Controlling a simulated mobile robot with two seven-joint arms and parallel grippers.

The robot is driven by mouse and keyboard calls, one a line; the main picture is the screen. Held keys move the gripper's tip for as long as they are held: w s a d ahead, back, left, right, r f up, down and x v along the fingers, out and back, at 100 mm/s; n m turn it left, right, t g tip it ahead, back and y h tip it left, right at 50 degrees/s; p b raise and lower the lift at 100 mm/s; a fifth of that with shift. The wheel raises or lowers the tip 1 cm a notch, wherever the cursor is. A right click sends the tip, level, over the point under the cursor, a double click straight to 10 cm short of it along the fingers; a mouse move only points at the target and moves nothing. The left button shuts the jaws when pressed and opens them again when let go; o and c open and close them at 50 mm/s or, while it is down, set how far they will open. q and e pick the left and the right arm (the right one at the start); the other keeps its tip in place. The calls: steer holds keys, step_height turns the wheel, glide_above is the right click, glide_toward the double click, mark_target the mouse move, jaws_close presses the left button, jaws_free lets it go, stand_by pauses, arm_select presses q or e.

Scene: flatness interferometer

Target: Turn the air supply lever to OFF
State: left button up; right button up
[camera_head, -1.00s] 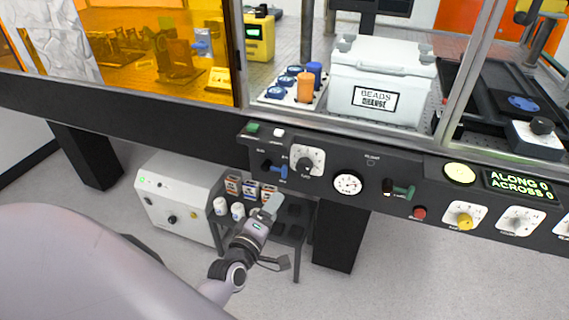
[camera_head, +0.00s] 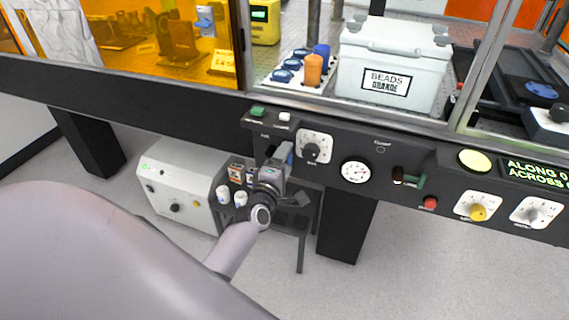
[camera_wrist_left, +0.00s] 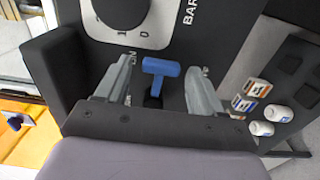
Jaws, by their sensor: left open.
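The air supply lever (camera_wrist_left: 161,68) is a blue T-shaped handle on the dark control panel (camera_wrist_left: 215,32). In the left wrist view it sits between the two fingers of my left gripper (camera_wrist_left: 160,76), with a visible gap on each side. The gripper is open. In the head view the left gripper (camera_head: 281,155) is at the panel's left part and mostly hides the lever. The lettering by the lever is partly covered by the fingers, so I cannot read its setting. My right gripper is not in view.
A black knob on a white dial (camera_head: 314,147) and a round gauge (camera_head: 355,171) are right of the gripper. Below stand a white cabinet (camera_head: 178,185) and a small dark table (camera_head: 286,224) with bottles and boxes.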

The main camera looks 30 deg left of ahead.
arm_select(q)
steer(key=c, duration=1.1)
steer(key=shift+o, duration=0.2)
steer(key=shift+f+m, duration=0.15)
steer(key=shift+m, duration=0.15)
steer(key=s+a+f+m, duration=0.1)
steer(key=a+f+m, duration=0.3)
steer(key=m, duration=1.3)
steer(key=shift+a+f+p, duration=0.2)
steer(key=shift+a+p, duration=0.05)
steer(key=shift+p, duration=0.2)
steer(key=shift+a+m, duration=0.1)
steer(key=shift+m, duration=0.3)
steer(key=o, duration=1.1)
steer(key=shift+c, duration=0.2)
